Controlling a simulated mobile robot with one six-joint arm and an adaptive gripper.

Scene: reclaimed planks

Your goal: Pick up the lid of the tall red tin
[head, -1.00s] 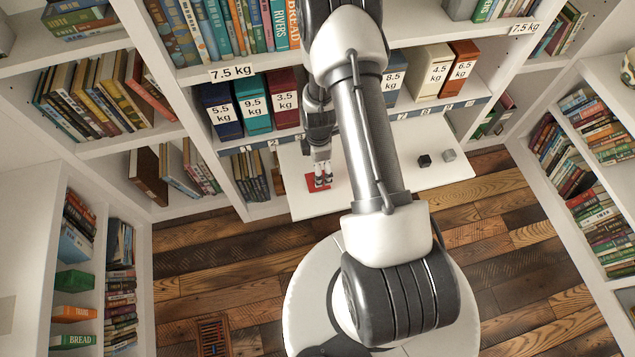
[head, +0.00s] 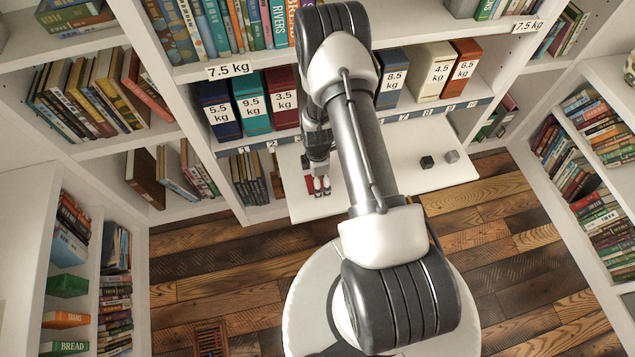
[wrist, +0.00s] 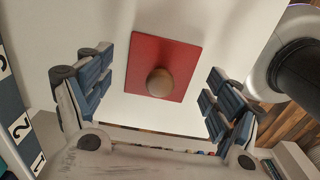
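A flat red square lid (wrist: 164,66) with a round brown knob (wrist: 160,83) shows in the wrist view against a white surface. In the head view part of the red lid (head: 309,184) shows on a white shelf board, the rest hidden by my gripper (head: 322,186). No tin walls show under it. In the wrist view my gripper (wrist: 158,92) is open, with its blue-padded fingers wide apart to the left and right of the knob, touching nothing that I can see. A dark red box-like container (head: 283,98) marked 3.5 kg stands on the shelf behind.
The white board (head: 400,165) is mostly clear, with a small black cube (head: 426,162) and a grey cube (head: 451,156) to the right. Other weight-labelled containers, such as a teal one (head: 252,103), stand on the shelf above. Bookshelves close in on both sides.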

